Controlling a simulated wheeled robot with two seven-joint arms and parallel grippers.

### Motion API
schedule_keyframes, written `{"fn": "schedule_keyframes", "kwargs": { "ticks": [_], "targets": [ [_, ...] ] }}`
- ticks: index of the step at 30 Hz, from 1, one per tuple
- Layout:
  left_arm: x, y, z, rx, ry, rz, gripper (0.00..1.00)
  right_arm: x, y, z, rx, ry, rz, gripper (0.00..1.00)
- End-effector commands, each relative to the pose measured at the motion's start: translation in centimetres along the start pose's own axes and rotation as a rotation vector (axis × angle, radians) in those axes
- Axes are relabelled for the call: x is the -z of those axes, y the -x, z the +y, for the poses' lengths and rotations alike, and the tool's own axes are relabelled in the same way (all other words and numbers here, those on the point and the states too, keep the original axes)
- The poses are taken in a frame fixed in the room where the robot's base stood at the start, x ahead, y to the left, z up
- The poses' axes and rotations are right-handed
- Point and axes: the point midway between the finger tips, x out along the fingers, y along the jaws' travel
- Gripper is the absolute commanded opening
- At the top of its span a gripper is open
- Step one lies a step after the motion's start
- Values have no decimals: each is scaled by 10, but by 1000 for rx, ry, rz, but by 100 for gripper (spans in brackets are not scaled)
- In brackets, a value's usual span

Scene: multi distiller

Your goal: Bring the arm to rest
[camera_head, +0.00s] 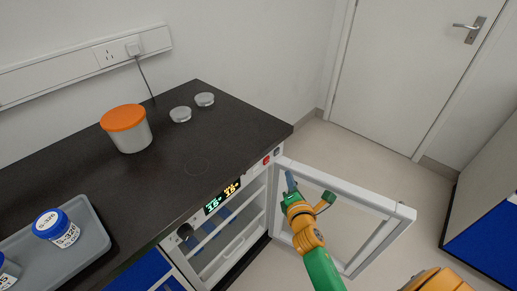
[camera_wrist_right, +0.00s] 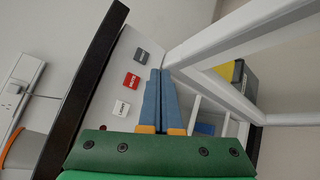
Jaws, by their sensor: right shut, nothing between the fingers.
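My right gripper (camera_head: 290,181) is at the distiller's open door, near the door's hinge-side upper corner. In the right wrist view its blue fingers (camera_wrist_right: 160,98) are together with nothing between them. The distiller's front panel (camera_head: 225,192) has a lit yellow-green display and a red button (camera_wrist_right: 131,80), with grey and white buttons beside it. The white-framed door (camera_head: 340,180) stands open to the right. I cannot tell whether the fingers touch the door frame. My left gripper is not in view.
A black worktop (camera_head: 190,150) holds an orange-lidded tub (camera_head: 127,130), two small metal lids (camera_head: 181,114) and a grey tray (camera_head: 85,245) with blue-capped jars (camera_head: 58,228). A room door (camera_head: 405,75) is at the back right. The floor (camera_head: 365,150) behind the open door is clear.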

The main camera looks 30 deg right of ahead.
Motion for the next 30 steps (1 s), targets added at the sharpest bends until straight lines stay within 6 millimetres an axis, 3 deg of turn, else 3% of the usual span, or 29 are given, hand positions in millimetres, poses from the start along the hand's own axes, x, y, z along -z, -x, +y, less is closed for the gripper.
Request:
{"fn": "schedule_keyframes", "kwargs": {
  "ticks": [4, 7, 8, 11, 12, 15, 18, 21, 24, 30],
  "targets": [
    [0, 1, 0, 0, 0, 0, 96, 4, 0, -4, 11, -18, 14, 0],
    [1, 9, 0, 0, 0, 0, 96, 39, 8, -36, 109, -171, 111, 0],
    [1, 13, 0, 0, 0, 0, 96, 56, 14, -54, 167, -252, 153, 0],
    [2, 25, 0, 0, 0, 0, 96, 116, 58, -127, 442, -577, 258, 0],
    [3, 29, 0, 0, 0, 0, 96, 135, 82, -157, 570, -704, 265, 0],
    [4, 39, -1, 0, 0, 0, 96, 164, 155, -225, 888, -978, 189, 0],
    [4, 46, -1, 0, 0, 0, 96, 169, 224, -276, 1137, -1167, 24, 0],
    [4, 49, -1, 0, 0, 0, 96, 164, 273, -307, 1285, -1273, -138, 0],
    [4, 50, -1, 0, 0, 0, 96, 159, 296, -321, 1347, -1322, -234, 0],
    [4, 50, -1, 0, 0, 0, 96, 159, 301, -324, 1358, -1332, -254, 0]
  ]
}}
